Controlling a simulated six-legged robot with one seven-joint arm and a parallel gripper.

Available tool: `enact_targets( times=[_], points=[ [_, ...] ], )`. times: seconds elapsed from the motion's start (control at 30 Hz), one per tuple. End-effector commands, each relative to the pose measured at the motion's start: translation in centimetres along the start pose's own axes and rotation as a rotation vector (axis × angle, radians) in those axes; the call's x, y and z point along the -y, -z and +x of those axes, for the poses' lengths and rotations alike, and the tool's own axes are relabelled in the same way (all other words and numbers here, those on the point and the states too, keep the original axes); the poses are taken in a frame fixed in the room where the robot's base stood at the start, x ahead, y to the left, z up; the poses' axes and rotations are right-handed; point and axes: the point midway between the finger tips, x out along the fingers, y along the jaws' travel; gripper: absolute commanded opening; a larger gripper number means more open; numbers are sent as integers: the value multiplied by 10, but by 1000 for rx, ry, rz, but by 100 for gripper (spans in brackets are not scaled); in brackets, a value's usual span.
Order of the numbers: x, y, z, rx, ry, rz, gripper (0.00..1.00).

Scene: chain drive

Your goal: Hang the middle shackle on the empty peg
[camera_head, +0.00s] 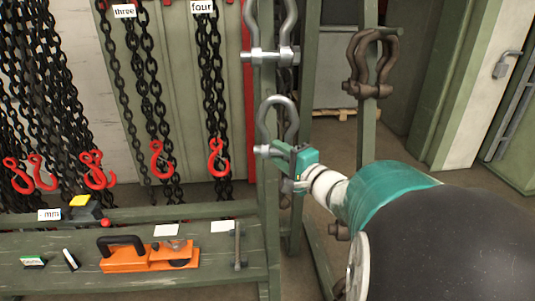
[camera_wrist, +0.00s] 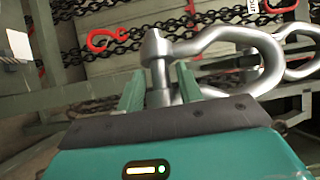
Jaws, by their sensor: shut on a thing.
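The middle shackle (camera_head: 291,118) is silver and bow-shaped, upright with its bow up, beside the green post. My gripper (camera_head: 288,155) is at its lower end, by the pin. In the wrist view my gripper (camera_wrist: 160,92) has its two green fingers on either side of the silver pin end, shut on it; the bow of the shackle (camera_wrist: 270,60) reaches to the right. Another silver shackle (camera_head: 289,22) hangs above it on the same post. A rusty brown shackle (camera_head: 384,62) hangs on the post to the right. I cannot make out the empty peg, nor whether the held shackle touches a peg.
Black chains with red hooks (camera_head: 218,150) hang at the left. A green bench (camera_head: 210,285) below them carries an orange tool (camera_head: 150,258), a bolt and small labels. The green post (camera_head: 268,200) stands close to my gripper. A brown piece (camera_head: 340,232) shows low behind my arm.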

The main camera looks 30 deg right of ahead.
Motion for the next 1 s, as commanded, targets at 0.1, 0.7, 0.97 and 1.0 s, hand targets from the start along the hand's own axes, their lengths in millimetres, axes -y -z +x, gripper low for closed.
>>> enact_targets(
  times=[0.1, 0.7, 0.97, 1.0],
  points=[
    [2, 4, 5, 0, 5, -2, 0],
    [0, 17, 29, 0, 5, -2, 0],
    [-1, 24, 40, 0, 5, -2, 0],
    [-1, 24, 41, 0, 5, -2, 0]
  ],
)
